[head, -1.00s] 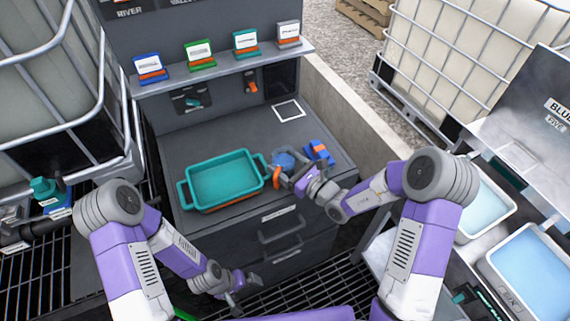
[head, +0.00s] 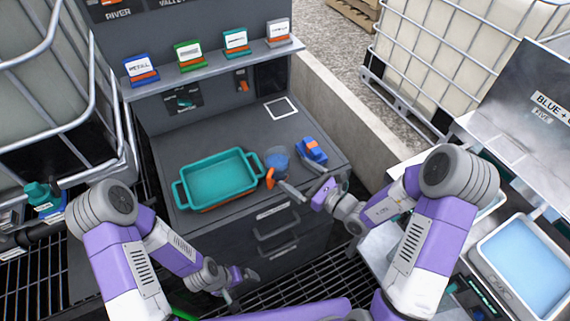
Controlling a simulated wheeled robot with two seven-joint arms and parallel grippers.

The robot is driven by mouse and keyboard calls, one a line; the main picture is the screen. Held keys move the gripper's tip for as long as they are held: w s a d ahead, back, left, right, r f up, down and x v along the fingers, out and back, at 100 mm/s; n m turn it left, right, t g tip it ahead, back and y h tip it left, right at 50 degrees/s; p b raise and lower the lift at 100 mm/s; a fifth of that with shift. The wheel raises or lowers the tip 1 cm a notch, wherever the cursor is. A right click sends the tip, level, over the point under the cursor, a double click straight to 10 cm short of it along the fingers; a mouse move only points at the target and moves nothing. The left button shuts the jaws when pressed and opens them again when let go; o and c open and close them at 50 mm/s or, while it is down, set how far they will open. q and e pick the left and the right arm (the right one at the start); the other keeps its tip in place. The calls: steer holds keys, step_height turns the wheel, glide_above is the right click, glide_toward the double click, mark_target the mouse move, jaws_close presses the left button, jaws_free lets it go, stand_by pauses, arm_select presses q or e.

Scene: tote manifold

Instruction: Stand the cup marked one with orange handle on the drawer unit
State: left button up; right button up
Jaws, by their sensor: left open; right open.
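A blue cup (head: 278,159) with an orange handle (head: 270,178) is on top of the drawer unit (head: 205,148), just right of the teal tray. It looks upright; its mark cannot be read. My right gripper (head: 296,178) is open in front and to the right of the cup, fingers toward it, with a small gap and nothing between them. My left gripper (head: 248,283) is open and empty, low in front of the drawers.
A teal tray (head: 180,198) with handles lies left of the cup. A blue and orange object (head: 312,150) lies to its right. A white square outline (head: 281,108) marks the back right of the top. A shelf (head: 215,65) with several labelled holders runs behind.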

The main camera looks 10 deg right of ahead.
steer(key=v, duration=0.4)
stand_by(0.5)
